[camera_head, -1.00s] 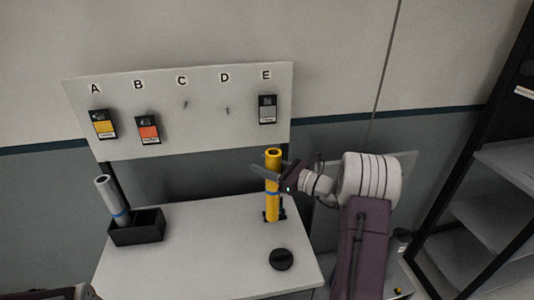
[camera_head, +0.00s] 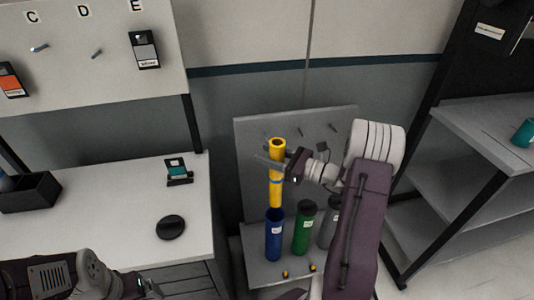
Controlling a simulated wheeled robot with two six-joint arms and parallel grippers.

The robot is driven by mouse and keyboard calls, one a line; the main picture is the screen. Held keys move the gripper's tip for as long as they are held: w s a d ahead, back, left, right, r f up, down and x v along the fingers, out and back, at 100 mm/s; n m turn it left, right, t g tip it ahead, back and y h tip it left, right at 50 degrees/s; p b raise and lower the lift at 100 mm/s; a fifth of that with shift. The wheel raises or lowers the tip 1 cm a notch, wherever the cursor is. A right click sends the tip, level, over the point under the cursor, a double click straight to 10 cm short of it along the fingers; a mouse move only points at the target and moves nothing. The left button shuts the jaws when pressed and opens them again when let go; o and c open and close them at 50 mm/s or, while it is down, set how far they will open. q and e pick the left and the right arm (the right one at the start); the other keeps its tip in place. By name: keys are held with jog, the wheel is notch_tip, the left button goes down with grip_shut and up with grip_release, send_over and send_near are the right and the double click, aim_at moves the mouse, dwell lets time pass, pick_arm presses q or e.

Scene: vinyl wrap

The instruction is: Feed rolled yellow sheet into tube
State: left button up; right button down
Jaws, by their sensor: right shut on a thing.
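A green tube (camera_head: 303,230) and a grey tube (camera_head: 328,225) stand to the right, the grey one partly hidden by my right arm. My left gripper (camera_head: 146,287) is at the bottom edge, too dark and cut off to show its jaws.
The tubes stand on a low grey stand (camera_head: 258,268) with a pegged back panel (camera_head: 250,150). On the white table (camera_head: 110,200) are a black round lid (camera_head: 170,228), a small holder with a teal card (camera_head: 178,172) and a black box (camera_head: 30,193). Shelves (camera_head: 480,180) stand at the right.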

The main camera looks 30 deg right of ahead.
notch_tip(320, 180, down, 6)
jog(key=b, duration=0.4)
jog(key=shift+d+r+b, duration=0.15)
jog(key=shift+r+b, duration=0.05)
jog(key=shift+b, duration=0.15)
jog(key=shift+r, duration=0.1)
dwell(0.6)
